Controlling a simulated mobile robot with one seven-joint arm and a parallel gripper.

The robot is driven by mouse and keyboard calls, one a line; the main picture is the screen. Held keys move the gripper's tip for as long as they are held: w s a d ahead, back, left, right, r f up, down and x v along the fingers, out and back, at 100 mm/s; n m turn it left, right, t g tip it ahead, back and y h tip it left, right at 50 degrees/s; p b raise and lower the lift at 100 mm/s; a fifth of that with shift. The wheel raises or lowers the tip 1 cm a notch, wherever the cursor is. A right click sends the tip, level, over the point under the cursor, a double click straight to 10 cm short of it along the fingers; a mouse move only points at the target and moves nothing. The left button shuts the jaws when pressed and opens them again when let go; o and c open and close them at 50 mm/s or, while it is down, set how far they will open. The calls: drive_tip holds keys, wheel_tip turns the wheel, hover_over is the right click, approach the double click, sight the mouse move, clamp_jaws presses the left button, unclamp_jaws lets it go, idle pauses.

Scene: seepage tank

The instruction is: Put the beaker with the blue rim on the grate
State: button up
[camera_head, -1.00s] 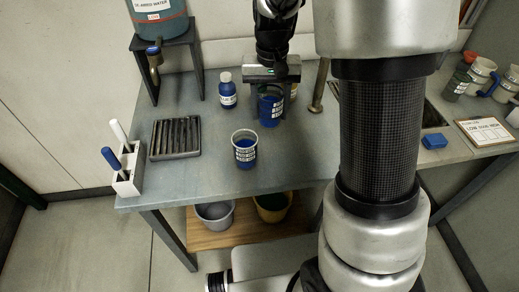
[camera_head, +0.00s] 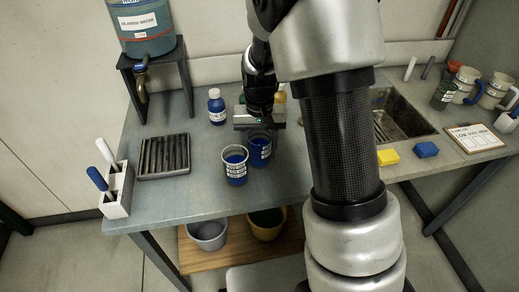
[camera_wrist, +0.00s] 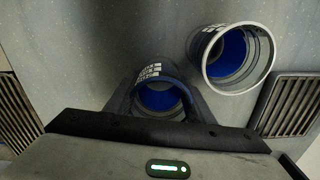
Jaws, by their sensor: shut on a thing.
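The beaker with the blue rim (camera_wrist: 160,94), holding blue liquid, is between the fingers of my gripper (camera_wrist: 158,108), which is shut on it. In the head view this beaker (camera_head: 260,150) is upright beneath my gripper (camera_head: 259,132); I cannot tell whether it touches the bench. A second beaker (camera_head: 235,167) with a clear, pale rim and blue liquid stands close at its left; it also shows in the wrist view (camera_wrist: 232,58). The dark slatted grate (camera_head: 163,156) lies farther left on the bench, empty. It shows at the right of the wrist view (camera_wrist: 290,105).
A white holder (camera_head: 117,190) with two pens is at the left edge. A tank on a stand (camera_head: 150,60) is behind. The sink (camera_head: 405,118) and sponges (camera_head: 388,157) lie right. Bench between grate and beakers is clear.

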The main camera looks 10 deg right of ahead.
drive_tip(key=shift+f, duration=0.15)
drive_tip(key=o, duration=1)
drive_tip(key=shift+o, duration=0.2)
